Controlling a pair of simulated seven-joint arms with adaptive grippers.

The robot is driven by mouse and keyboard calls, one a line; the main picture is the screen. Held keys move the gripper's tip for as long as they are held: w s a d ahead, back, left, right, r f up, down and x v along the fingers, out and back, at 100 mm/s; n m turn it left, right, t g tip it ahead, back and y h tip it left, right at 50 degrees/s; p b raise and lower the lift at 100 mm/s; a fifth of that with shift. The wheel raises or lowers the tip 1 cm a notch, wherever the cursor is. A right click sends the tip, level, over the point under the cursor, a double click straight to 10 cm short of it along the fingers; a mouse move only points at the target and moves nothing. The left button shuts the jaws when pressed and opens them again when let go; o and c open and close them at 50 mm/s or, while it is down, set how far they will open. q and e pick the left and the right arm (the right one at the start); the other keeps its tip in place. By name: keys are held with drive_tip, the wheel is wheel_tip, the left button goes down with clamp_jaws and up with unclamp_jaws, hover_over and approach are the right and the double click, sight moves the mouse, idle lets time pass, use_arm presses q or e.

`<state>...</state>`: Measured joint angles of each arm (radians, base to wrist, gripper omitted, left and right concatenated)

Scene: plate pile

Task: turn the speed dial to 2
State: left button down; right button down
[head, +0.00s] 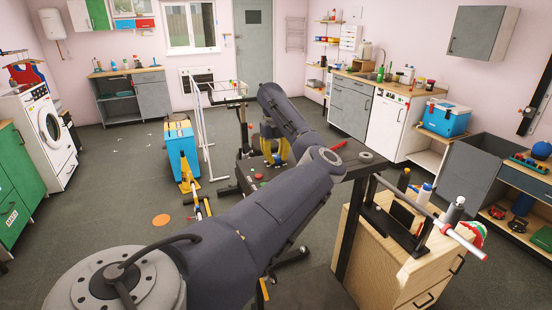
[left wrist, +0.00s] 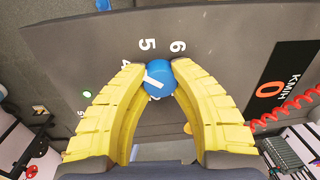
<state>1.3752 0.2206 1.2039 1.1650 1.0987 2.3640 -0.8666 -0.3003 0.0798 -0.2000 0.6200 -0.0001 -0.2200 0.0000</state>
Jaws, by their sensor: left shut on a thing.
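The speed dial (left wrist: 160,76) is a blue round knob with a white mark, set on a dark grey panel (left wrist: 80,45) in the left wrist view. The numerals 5 and 6 show above it, and a 4 is partly hidden at its left. I cannot tell exactly which numeral the white mark points to. My left gripper (left wrist: 158,80) has its yellow fingers shut on the dial from both sides. In the head view my left gripper (head: 274,146) is low at the console, partly behind my arm, and the dial is hidden. My right gripper is not in view.
A black display (left wrist: 268,88) beside the dial reads a red 0 with KM/H. A red coiled cord (left wrist: 285,115) lies right of it and a green light (left wrist: 87,94) left. A blue bin (head: 181,150) and a wooden cabinet (head: 385,262) flank the console.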

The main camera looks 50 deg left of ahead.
use_arm(q)
drive_tip(key=n, duration=0.5)
drive_tip(key=shift+n, duration=0.4)
drive_tip(key=n, duration=0.5)
drive_tip(key=shift+y, duration=0.3)
drive_tip(key=n, duration=0.5)
drive_tip(key=shift+n, duration=0.4)
drive_tip(key=n, duration=0.5)
drive_tip(key=shift+w+d+n+g, duration=0.1)
drive_tip(key=shift+n+g, duration=0.2)
drive_tip(key=shift+n, duration=0.3)
drive_tip(key=c, duration=1)
unclamp_jaws()
drive_tip(key=shift+o, duration=0.2)
